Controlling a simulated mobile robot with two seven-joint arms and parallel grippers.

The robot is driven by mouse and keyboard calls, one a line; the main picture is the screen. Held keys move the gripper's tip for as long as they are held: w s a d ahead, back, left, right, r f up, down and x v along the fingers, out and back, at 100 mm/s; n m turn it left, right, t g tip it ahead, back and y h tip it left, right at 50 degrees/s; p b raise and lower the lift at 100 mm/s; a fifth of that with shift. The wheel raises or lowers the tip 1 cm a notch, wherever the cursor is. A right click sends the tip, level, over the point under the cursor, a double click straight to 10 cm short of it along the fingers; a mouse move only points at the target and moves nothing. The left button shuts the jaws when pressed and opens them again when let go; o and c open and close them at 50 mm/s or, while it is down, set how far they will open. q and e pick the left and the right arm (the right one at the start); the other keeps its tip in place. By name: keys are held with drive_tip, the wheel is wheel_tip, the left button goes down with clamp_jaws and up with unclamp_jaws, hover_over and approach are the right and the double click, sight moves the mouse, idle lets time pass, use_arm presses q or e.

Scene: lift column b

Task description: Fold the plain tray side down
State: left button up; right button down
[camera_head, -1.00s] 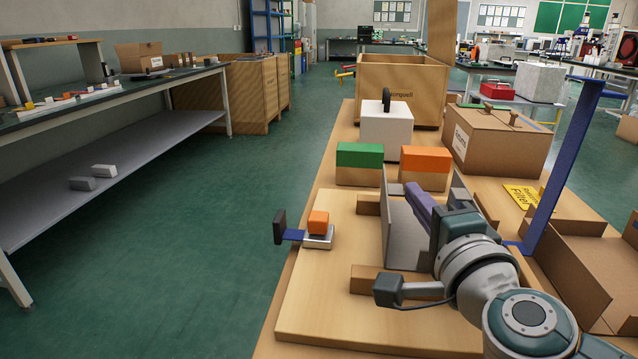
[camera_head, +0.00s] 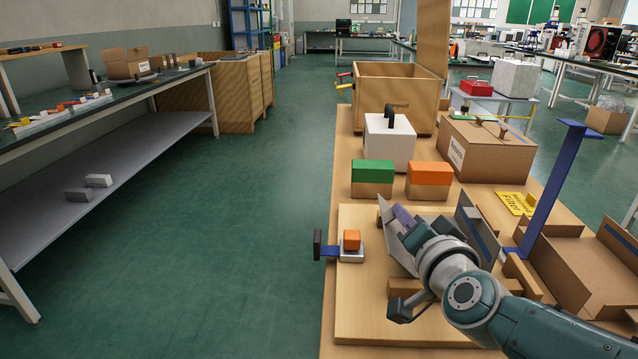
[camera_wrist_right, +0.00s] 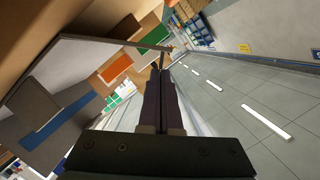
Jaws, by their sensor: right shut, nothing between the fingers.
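A grey tray stands on a pale wooden board (camera_head: 365,320) in the head view. Its plain side (camera_head: 391,236) leans outward to the left. Its opposite side (camera_head: 476,228), with a blue stripe, stands up at the right, and the stripe also shows in the right wrist view (camera_wrist_right: 58,121). My right gripper (camera_head: 401,214) is shut and empty, with purple fingers, between the two sides and close to the inner face of the plain side. Whether it touches is unclear. My wrist hides much of the tray floor. The shut fingers show in the right wrist view (camera_wrist_right: 162,72). My left gripper is not in view.
An orange block (camera_head: 352,236) on a metal piece sits left of the tray, beside a blue bracket (camera_head: 331,251). Green-topped (camera_head: 372,170) and orange-topped (camera_head: 430,174) blocks stand behind. A tall blue post (camera_head: 548,190) and an open cardboard box (camera_head: 590,255) are at right.

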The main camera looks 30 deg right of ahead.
drive_tip(key=shift+w+a+f+n+g+h+p, duration=0.15)
drive_tip(key=shift+w+a+n+g+p, duration=0.15)
drive_tip(key=shift+n, duration=0.25)
drive_tip(key=shift+w+a+f+n+g+h+p, duration=0.1)
drive_tip(key=shift+w+a+f+n+h, duration=0.05)
drive_tip(key=shift+a+n, duration=0.35)
drive_tip(key=shift+w+a+f+n+g+h+b, duration=0.15)
drive_tip(key=shift+w+a+f+n, duration=0.15)
drive_tip(key=shift+n, duration=0.35)
drive_tip(key=shift+w+a+f+n+g+h+b, duration=0.15)
drive_tip(key=shift+a+f+n, duration=0.15)
drive_tip(key=shift+n, duration=0.3)
drive_tip(key=shift+d, duration=0.1)
